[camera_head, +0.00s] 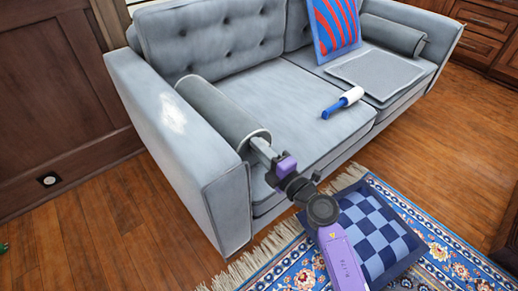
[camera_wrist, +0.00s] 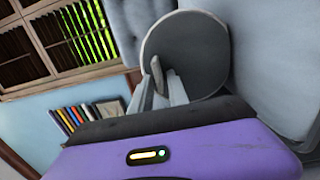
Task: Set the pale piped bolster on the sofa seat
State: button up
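A grey bolster with pale piping around its end (camera_head: 222,112) lies lengthwise along the inside of the left armrest, over the seat of the grey sofa (camera_head: 300,92). Its round end faces the front. I cannot tell whether its full length rests on the seat. My gripper (camera_head: 262,150) is at that front end. In the wrist view the bolster's round, pale-rimmed end (camera_wrist: 188,48) is just beyond my gripper (camera_wrist: 160,82). The fingers look close together and overlap the disc; whether they grip it is unclear. A second grey bolster (camera_head: 392,35) lies at the sofa's right end.
A red-and-blue striped cushion (camera_head: 335,24), a folded grey cloth (camera_head: 375,72) and a blue-white lint roller (camera_head: 343,102) are on the sofa. A blue checked cushion (camera_head: 372,235) lies on the patterned rug (camera_head: 440,225).

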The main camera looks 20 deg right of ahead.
jog(key=shift+o, duration=0.2)
jog(key=shift+r, duration=0.1)
jog(key=shift+s, duration=0.1)
jog(key=p+v, duration=0.3)
jog(key=v, duration=0.8)
jog(key=shift+s+d, duration=0.15)
jog(key=shift+s, duration=0.25)
jog(key=s+a+r+m+g+h, duration=0.1)
jog(key=s+r+m+h, duration=0.1)
jog(key=s+m, duration=0.8)
jog(key=s+a+r+m+g+h, duration=0.1)
jog(key=s+r+m, duration=0.3)
jog(key=s+m, duration=0.7)
jog(key=s+h, duration=0.1)
jog(key=s, duration=1.1)
jog(key=shift+s+a+g+h, duration=0.25)
jog(key=shift+a+g+h, duration=0.1)
jog(key=shift+g+h, duration=0.05)
jog(key=shift+r, duration=0.1)
